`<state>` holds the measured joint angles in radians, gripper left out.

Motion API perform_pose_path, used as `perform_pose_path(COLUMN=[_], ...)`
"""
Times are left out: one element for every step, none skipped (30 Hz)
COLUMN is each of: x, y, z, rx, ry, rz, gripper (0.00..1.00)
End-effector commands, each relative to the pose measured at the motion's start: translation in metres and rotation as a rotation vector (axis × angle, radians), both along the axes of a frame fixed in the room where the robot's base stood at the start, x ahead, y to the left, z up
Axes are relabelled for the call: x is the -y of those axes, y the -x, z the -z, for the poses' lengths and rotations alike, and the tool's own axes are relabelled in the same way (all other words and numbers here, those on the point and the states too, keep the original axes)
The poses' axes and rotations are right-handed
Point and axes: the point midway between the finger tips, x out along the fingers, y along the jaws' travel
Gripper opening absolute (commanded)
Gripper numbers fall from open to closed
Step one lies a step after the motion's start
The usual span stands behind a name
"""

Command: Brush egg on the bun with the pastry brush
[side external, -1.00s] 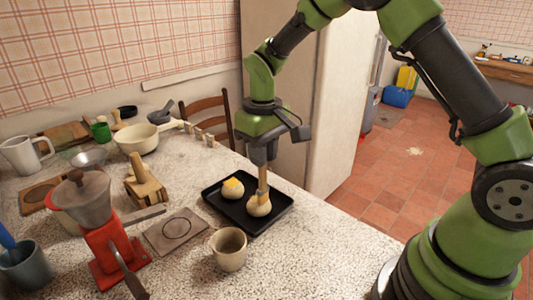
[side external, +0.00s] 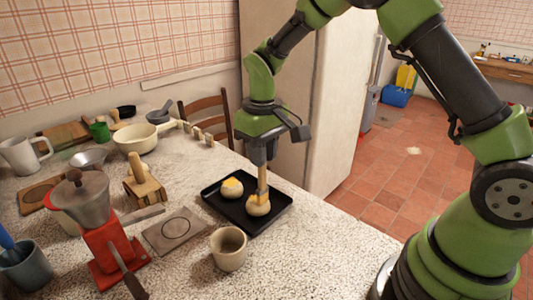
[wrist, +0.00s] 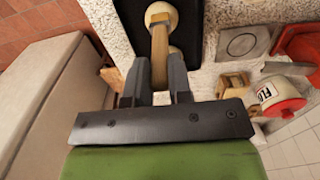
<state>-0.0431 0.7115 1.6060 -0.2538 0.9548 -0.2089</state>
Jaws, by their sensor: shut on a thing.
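My gripper (side external: 262,163) is shut on the handle of the pastry brush (side external: 262,182), which points down over the black tray (side external: 222,209). In the wrist view my gripper (wrist: 159,78) shows its two fingers around the wooden brush handle (wrist: 159,48). The brush's lower end touches the top of the nearer bun (side external: 258,208), which has some yellow on it. That bun also shows partly in the wrist view (wrist: 170,12). A second bun (side external: 232,190) with a yellow patch on top sits on the tray to the left. The bristles are hard to make out.
A beige mug (side external: 228,249) stands in front of the tray. A flat square plate (side external: 175,231), a red grinder (side external: 112,250) and a wooden block holder (side external: 144,188) are to the left. The table's right edge runs close to the tray.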

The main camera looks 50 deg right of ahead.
Motion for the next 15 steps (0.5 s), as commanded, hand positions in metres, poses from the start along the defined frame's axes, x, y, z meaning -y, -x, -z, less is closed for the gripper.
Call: perform_pose_path(x=[0.000, 0.000, 0.000, 0.000, 0.000, 0.000, 0.000, 0.000, 0.000, 0.000, 0.000, 0.000, 0.000, 0.000, 0.000], y=[-0.001, -0.002, -0.002, -0.002, -0.002, -0.001, 0.000, 0.002, 0.004, 0.005, 0.007, 0.009, 0.011, 0.012, 0.014], z=[0.000, 0.000, 0.000, 0.000, 0.000, 0.000, 0.000, 0.000, 0.000, 0.000, 0.000, -0.001, -0.001, -0.001, -0.001], rx=[0.000, 0.000, 0.000, -0.001, -0.001, -0.001, -0.001, -0.001, -0.001, 0.000, -0.001, -0.002, -0.001, 0.000, 0.000], ry=[0.000, 0.000, 0.000, 0.000, 0.000, 0.000, 0.000, 0.000, 0.000, 0.000, 0.000, 0.000, 0.000, 0.000, 0.000], rz=[0.000, 0.000, 0.000, 0.000, 0.000, 0.000, 0.000, 0.000, -0.001, -0.001, -0.001, -0.001, -0.001, -0.001, 0.000], gripper=[0.00, 0.00, 0.00, 0.00, 0.00, 0.00, 0.00, 0.00, 0.00, 0.00, 0.00, 0.00, 0.00, 0.00, 0.00])
